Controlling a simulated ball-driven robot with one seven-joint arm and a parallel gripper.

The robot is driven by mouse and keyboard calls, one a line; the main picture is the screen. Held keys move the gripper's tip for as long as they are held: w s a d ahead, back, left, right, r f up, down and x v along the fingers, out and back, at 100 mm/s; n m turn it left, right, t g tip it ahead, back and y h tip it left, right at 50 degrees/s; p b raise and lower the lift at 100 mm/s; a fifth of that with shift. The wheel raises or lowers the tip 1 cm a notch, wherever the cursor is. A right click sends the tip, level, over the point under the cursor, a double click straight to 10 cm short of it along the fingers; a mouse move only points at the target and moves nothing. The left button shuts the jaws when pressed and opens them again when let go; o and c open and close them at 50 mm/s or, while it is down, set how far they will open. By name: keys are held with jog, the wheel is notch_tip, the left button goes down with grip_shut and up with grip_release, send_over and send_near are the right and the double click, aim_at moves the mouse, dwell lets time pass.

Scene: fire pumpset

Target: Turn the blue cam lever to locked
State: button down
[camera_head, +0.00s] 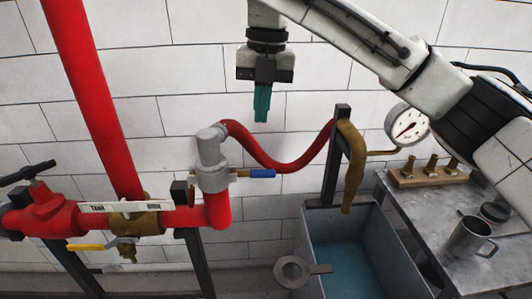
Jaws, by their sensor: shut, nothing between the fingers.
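The blue cam lever (262,173) sticks out to the right from the lower side of the grey coupling (212,158), roughly level. The coupling stands upright on top of the red pipe elbow, with the red hose (272,160) leaving its top to the right. My gripper (262,118) points down with its green fingers together and nothing between them. In the picture it is above the lever, in front of the tiled wall, with a clear gap between.
A yellow-handled brass valve (127,222) sits on the red pipe at left. A dark post (334,160) carries the hose end and stands by a grey tank (345,255). A pressure gauge (406,124) and a metal bench (445,215) with a mug (470,238) are at right.

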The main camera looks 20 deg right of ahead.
aim_at(265, 171)
jog(key=shift+h, duration=0.3)
jog(key=f+p, duration=0.1)
jog(key=f, duration=0.7)
jog(key=d+f+p, duration=0.1)
jog(key=f, duration=0.3)
jog(key=shift+w+f+p, duration=0.15)
jog(key=shift+w+p, duration=0.05)
jog(key=shift+p, duration=0.1)
